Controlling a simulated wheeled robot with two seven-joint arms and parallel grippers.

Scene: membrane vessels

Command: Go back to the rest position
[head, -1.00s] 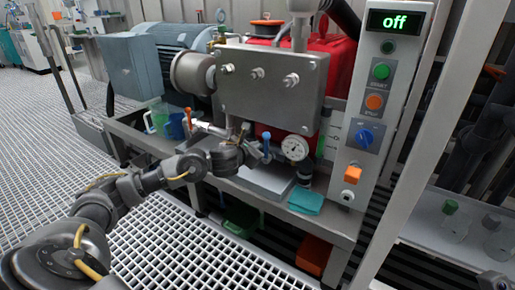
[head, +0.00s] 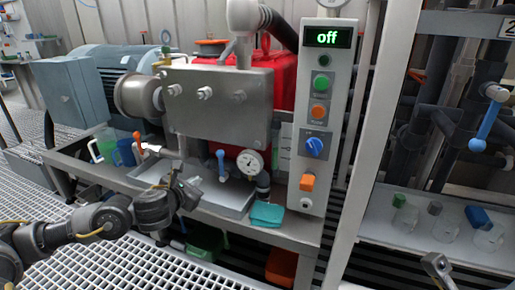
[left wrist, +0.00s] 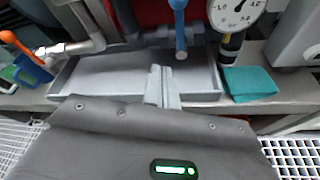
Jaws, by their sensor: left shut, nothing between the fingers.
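My left gripper (head: 186,186) is in front of the machine bench, near the shallow grey tray (head: 233,203). In the left wrist view its fingers (left wrist: 160,80) are together with nothing between them, and the tray (left wrist: 95,80) lies beyond them. The blue-handled valve (head: 221,165) and the pressure gauge (head: 250,162) stand behind and to the right of the gripper, apart from it. The orange-handled valve (head: 138,140) is to its left.
The control panel (head: 318,120) reads "off". A teal cloth (head: 267,214) lies on the bench (head: 290,230) right of the tray. Green and blue jugs (head: 124,152) stand at left. Flasks (head: 447,230) stand on the right shelf. The grating floor (head: 110,268) in front is open.

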